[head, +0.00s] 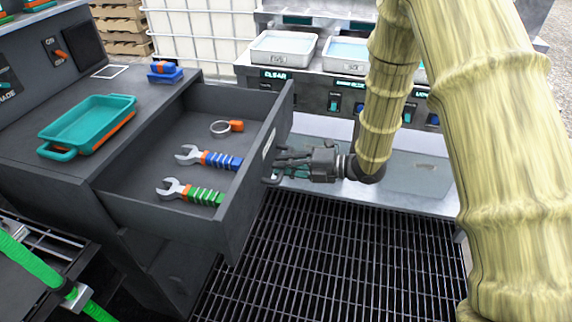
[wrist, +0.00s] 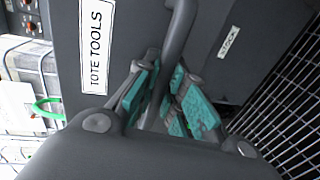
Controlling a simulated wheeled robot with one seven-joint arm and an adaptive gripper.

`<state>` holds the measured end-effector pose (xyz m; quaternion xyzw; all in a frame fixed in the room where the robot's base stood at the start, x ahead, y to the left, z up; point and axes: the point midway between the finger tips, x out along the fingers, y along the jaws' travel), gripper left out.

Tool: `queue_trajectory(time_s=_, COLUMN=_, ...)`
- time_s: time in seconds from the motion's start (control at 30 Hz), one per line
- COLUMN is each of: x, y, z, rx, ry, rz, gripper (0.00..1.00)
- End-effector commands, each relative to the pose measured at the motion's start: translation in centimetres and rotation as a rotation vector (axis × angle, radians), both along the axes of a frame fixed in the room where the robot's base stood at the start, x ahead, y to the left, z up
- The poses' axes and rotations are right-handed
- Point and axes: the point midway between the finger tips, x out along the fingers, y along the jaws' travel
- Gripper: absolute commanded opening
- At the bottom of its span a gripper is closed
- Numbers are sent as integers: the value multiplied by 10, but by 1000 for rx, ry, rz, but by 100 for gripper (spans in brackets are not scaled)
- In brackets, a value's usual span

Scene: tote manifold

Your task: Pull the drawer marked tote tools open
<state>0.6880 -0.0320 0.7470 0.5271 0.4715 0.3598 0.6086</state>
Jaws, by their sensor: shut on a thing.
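The grey drawer (head: 245,212) stands pulled well out of the dark cabinet at left in the head view. Inside lie a wrench with a blue handle (head: 222,160), a wrench with a green handle (head: 205,197) and a ring with an orange tag (head: 236,126). In the wrist view the drawer front bears the label TOTE TOOLS (wrist: 97,45). My gripper (head: 284,168) is at the outer face of the drawer front. In the wrist view its teal-padded fingers (wrist: 168,98) are shut on the grey bar handle (wrist: 180,30).
A teal tray (head: 85,127) and a blue-and-orange item (head: 164,72) sit on the cabinet top. A bench with trays (head: 284,48) and switches stands behind my arm. Black grating (head: 320,265) covers the open floor in front of the drawer. Another front, marked STOCK (wrist: 229,42), shows beside the drawer.

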Motion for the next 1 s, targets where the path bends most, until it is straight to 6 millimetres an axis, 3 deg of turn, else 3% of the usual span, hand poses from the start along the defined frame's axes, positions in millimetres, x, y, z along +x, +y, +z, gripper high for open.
queue_trajectory(time_s=0.07, x=-1, y=0, z=-1, rx=-1, ry=2, rz=2, gripper=0)
queue_trajectory(time_s=0.1, x=-1, y=0, z=-1, rx=-1, ry=2, rz=2, gripper=17)
queue_trajectory(time_s=0.2, x=-1, y=0, z=-1, rx=-1, ry=1, rz=1, gripper=33)
queue_trajectory(time_s=0.67, x=-2, y=-9, z=2, rx=0, ry=0, rz=-3, gripper=33)
queue_trajectory(time_s=1.0, x=-20, y=-63, z=12, rx=0, ry=0, rz=-3, gripper=33)
